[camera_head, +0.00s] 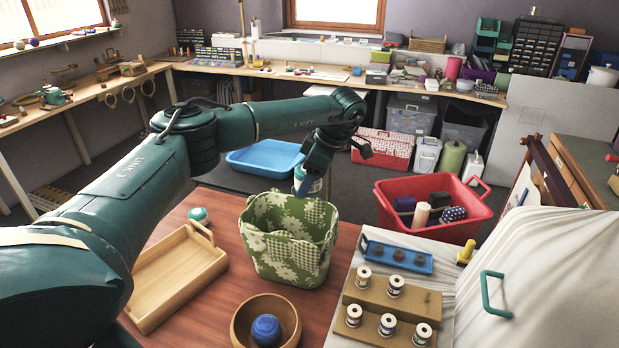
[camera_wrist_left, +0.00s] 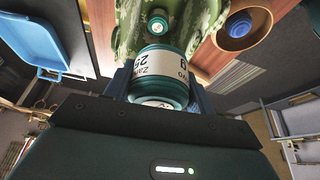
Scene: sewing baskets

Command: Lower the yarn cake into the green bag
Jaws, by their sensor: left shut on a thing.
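The yarn cake (camera_head: 315,186), teal with a white label, is in my left gripper (camera_head: 308,182) at the far rim of the green bag (camera_head: 285,262). The left wrist view shows the cake (camera_wrist_left: 160,68) between the two fingers of my left gripper (camera_wrist_left: 160,88), with the patterned green bag (camera_wrist_left: 203,25) beyond it. The bag stands upright and open on the red-brown table. A small teal round thing (camera_wrist_left: 157,22) shows beyond the cake, seemingly within the bag's opening. The head view does not settle whether the cake is above or behind the rim. My right gripper is not in view.
A wooden tray (camera_head: 150,322) and a teal round thing (camera_head: 198,214) lie left of the bag. A wooden bowl (camera_head: 240,322) with a blue ball (camera_head: 266,329) is in front. A spool rack (camera_head: 383,325) and blue tray (camera_head: 424,266) are right. A red basket (camera_head: 440,232) stands behind right.

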